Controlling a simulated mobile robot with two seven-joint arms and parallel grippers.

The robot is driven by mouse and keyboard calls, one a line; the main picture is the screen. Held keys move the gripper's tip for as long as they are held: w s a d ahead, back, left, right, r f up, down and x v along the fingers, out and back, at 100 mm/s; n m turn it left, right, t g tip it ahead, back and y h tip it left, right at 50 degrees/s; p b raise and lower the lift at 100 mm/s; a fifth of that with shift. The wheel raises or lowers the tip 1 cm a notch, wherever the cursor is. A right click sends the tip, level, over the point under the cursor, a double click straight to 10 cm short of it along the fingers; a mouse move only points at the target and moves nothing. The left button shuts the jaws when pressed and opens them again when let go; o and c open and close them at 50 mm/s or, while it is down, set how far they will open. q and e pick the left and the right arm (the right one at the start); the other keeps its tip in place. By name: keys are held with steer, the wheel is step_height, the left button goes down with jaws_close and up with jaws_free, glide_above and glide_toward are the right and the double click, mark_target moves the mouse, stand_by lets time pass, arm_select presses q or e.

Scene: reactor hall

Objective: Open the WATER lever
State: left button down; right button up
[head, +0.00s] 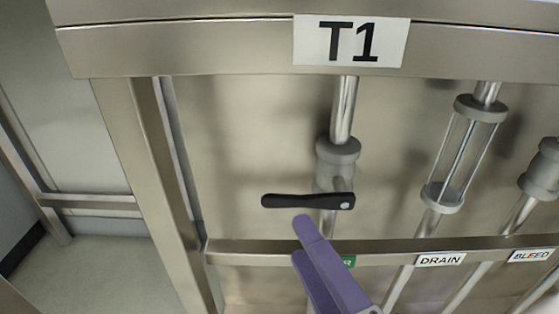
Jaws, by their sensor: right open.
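The black lever (290,201) lies level in the picture, pointing left from a grey valve body (336,165) on a vertical steel pipe. A green label (348,261) on the rail below it is mostly covered by my gripper; only a final "R" shows. My right gripper (302,239), with purple fingers, is open and empty. It comes from below, with its upper fingertip just under the lever in the picture. I cannot tell how far in front of the lever it is. My left gripper is not in view.
A "T1" plate (351,41) is on the top beam. To the right are a sight glass (464,155) above the "DRAIN" label (441,259) and another pipe above the "BLEED" label (531,255). A steel post (145,170) stands left. The panel left of the lever is clear.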

mark_target(280, 204)
steer(key=b+x, duration=0.3)
steer(key=x, duration=0.4)
steer(key=shift+w, duration=0.3)
steer(key=shift+w+a, duration=0.25)
steer(key=shift+w, duration=0.2)
steer(key=shift+c, duration=0.2)
jaws_close()
stand_by(0.5)
